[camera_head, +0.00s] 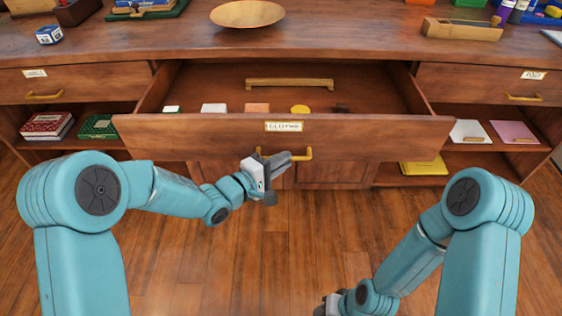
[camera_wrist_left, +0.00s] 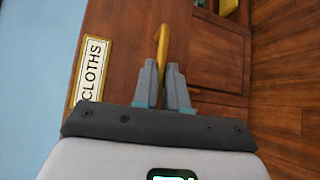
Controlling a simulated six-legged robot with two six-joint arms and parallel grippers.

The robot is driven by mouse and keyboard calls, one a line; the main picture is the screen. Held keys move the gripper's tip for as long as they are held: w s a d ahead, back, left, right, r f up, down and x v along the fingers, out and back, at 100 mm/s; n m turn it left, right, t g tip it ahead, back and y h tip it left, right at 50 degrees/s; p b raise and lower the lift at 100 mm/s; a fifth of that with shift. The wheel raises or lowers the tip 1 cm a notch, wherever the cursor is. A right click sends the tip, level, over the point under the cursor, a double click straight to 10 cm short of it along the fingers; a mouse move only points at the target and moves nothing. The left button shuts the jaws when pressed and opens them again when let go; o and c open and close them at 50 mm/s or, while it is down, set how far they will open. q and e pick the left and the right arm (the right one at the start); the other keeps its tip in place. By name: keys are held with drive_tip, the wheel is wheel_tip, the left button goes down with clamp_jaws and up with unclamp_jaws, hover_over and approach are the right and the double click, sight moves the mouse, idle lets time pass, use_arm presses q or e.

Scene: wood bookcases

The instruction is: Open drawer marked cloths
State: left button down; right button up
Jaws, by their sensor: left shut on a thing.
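The middle drawer (camera_head: 200,132) is pulled well out of the wooden cabinet. Its front carries a label (camera_head: 284,126) that reads CLOTHS in the left wrist view (camera_wrist_left: 91,70). My left gripper (camera_head: 282,162) is at the drawer's brass handle (camera_head: 306,153). In the left wrist view its two fingers (camera_wrist_left: 164,85) are closed around the handle (camera_wrist_left: 163,40). My right gripper (camera_head: 328,307) is low at the bottom edge of the head view, away from the drawer, and its fingers are cut off.
The drawer holds a pink block (camera_head: 257,108), a yellow piece (camera_head: 300,109) and small pale items. A wooden bowl (camera_head: 247,13) stands on the top. Closed drawers flank it at left (camera_head: 75,82) and right (camera_head: 490,84). The floor (camera_head: 250,250) in front is clear.

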use_arm(q)
drive_tip(key=shift+f, duration=0.1)
drive_tip(key=c, duration=1.2)
unclamp_jaws()
drive_tip(key=shift+w, duration=0.1)
drive_tip(key=shift+o, duration=0.2)
drive_tip(key=p+v, duration=0.3)
drive_tip(key=v, duration=1.3)
drive_tip(key=shift+a, duration=0.1)
